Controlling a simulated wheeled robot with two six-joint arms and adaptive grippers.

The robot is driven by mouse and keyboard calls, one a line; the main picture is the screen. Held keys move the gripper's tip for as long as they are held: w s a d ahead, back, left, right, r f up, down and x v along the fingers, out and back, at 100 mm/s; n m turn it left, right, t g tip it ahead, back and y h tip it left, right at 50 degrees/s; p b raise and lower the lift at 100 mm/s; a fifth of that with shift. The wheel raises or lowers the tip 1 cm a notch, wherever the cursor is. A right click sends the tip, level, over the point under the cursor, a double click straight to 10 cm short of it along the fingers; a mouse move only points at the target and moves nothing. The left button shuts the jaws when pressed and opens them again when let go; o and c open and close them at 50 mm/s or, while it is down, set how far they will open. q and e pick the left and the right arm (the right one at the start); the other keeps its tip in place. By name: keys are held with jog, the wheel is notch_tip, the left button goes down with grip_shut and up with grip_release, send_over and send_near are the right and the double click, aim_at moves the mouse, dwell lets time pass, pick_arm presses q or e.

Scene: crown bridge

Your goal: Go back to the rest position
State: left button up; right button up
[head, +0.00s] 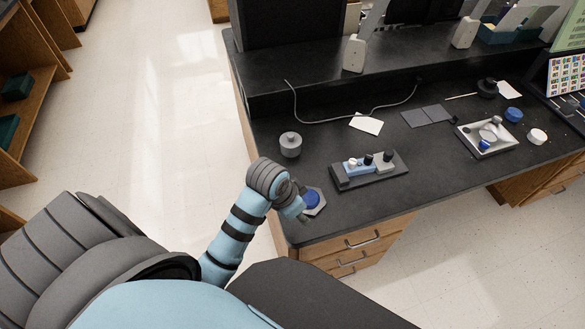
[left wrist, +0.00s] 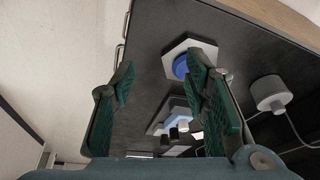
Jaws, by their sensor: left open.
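My left gripper (head: 301,207) hangs over the near left corner of the black bench (head: 350,213). In the left wrist view its two green fingers (left wrist: 160,82) are spread wide, with nothing between them. A blue round piece (head: 312,200) sits on a grey hexagonal plate (head: 320,207) beside the gripper; part of it is hidden by the fingers. The blue piece also shows in the left wrist view (left wrist: 180,67), partly behind one finger. My right gripper is not in view.
A dark stand (head: 343,184) with a light blue piece and knobs lies right of the gripper. A grey round weight (head: 290,144) stands behind it. A grey tray (head: 507,142), a blue cap (head: 514,114) and a white cap (head: 537,136) are farther right. The floor (head: 165,110) left of the bench is clear.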

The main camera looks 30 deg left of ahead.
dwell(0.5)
pick_arm(q)
jog(key=s+a+f+n+y, duration=0.1)
jog(key=s+a+n+y, duration=0.2)
jog(key=s, duration=1.1)
notch_tip(320, 180, down, 19)
jog(key=s+a+g, duration=0.1)
jog(key=s+a, duration=0.1)
jog(key=a, duration=0.1)
jog(key=s+f+n+g+h, duration=0.1)
jog(key=s+f, duration=1.2)
jog(key=s, duration=0.1)
jog(key=shift+s+a, duration=0.15)
jog(key=shift+a, duration=0.05)
jog(key=shift+f, duration=0.1)
